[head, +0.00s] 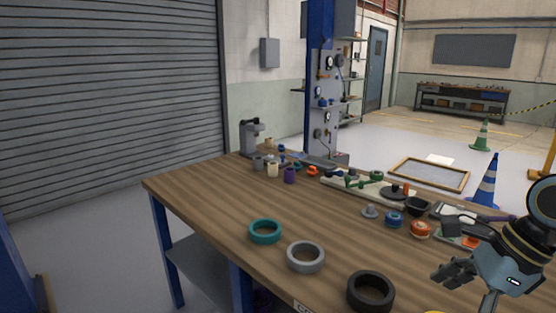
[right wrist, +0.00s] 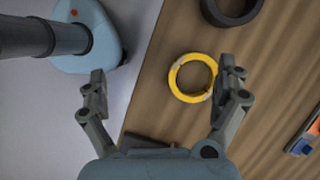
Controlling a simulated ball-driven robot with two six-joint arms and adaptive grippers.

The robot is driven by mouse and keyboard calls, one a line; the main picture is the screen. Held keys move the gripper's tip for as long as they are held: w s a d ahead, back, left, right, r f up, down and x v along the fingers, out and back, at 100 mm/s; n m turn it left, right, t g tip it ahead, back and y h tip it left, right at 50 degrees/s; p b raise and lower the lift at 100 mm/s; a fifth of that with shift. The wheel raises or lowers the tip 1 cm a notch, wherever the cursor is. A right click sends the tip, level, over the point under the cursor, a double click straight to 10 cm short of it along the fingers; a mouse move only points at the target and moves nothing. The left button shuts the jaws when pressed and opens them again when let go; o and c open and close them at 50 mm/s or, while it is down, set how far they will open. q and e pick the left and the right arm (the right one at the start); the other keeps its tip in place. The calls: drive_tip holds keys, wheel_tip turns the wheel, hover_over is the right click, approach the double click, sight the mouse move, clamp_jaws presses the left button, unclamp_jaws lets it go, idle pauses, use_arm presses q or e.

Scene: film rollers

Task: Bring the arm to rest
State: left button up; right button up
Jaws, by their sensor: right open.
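My right gripper (head: 462,284) is at the lower right of the head view, over the table's near right edge. In the right wrist view (right wrist: 162,90) its two fingers stand wide apart with nothing between them held. A yellow ring (right wrist: 175,84) lies on the wooden table (head: 205,203) below, close to the right-hand finger in that view. Only a sliver of the yellow ring shows at the bottom of the head view (head: 434,311). My left gripper is in neither view.
A teal ring (head: 265,240), a grey ring (head: 306,267) and a black ring (head: 370,304) lie along the table's near side. Several small parts, including a purple one (head: 290,175), and a pale tray (head: 340,183) stand farther back. The table's left front is clear.

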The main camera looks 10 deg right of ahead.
drive_tip(key=s+a+f+n+t+h, duration=0.1)
drive_tip(key=s+a+n+h, duration=0.1)
drive_tip(key=s+n, duration=0.85)
drive_tip(key=s+a+n+h, duration=0.25)
drive_tip(key=s+n, duration=0.45)
drive_tip(key=n, duration=0.7)
drive_tip(key=s+d+f+b, duration=0.1)
drive_tip(key=d+f+b, duration=0.1)
drive_tip(key=f, duration=1.4)
drive_tip(key=s+d+f+b, duration=0.1)
drive_tip(key=s+f+b, duration=0.15)
drive_tip(key=f, duration=1.35)
use_arm(q)
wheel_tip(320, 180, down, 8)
drive_tip(key=b, duration=0.3)
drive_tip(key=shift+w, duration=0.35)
use_arm(e)
drive_tip(key=s+d+f+g, duration=0.1)
drive_tip(key=s+f+g, duration=0.1)
drive_tip(key=s+f, duration=1.5)
drive_tip(key=shift+f+m, duration=0.35)
drive_tip(key=shift+f, duration=0.1)
